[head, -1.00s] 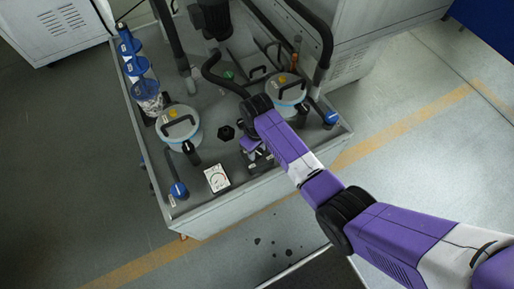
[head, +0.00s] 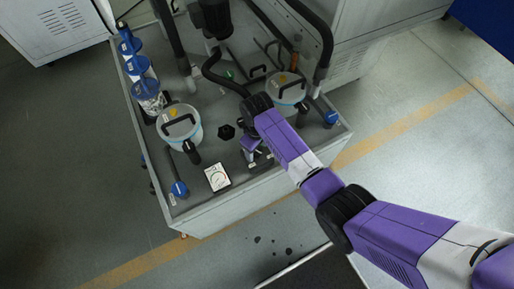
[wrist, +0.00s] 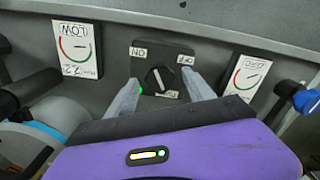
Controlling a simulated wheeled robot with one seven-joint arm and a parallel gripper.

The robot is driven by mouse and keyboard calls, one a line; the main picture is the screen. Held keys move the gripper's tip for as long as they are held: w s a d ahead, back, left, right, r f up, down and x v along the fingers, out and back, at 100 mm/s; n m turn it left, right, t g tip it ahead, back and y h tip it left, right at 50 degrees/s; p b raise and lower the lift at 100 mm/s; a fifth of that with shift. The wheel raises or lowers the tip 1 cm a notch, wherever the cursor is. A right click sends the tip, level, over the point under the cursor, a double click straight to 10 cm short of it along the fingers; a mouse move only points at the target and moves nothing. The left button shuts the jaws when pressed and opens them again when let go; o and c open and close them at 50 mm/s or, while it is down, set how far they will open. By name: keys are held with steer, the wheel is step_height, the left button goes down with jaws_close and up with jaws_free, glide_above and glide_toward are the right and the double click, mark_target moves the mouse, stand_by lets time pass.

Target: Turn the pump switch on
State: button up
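The pump switch is a black square plate with a round rotary knob (wrist: 158,80) in the wrist view. The knob bears a white pointer line, and small white labels sit around it; the upper left one reads like "NO" or an upturned "ON". A green light glows at the plate's left edge. My gripper (wrist: 162,77) is open, with one grey finger on each side of the knob. The fingers look clear of the knob, but the depth is hard to tell. In the head view my gripper (head: 256,152) is over the tank's front edge and hides the switch.
A gauge marked "LOW" (wrist: 77,48) is left of the switch and another gauge (wrist: 246,75) is right of it. Lidded canisters (head: 180,128) (head: 287,88), hoses and a blue-knobbed valve (head: 179,188) stand on the tank top. Floor in front is open.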

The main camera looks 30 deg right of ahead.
mark_target(257, 151)
steer(key=shift+r, duration=0.1)
step_height(257, 151, up, 8)
steer(key=shift+f, duration=0.2)
stand_by(0.3)
steer(key=shift+w, duration=0.1)
stand_by(0.3)
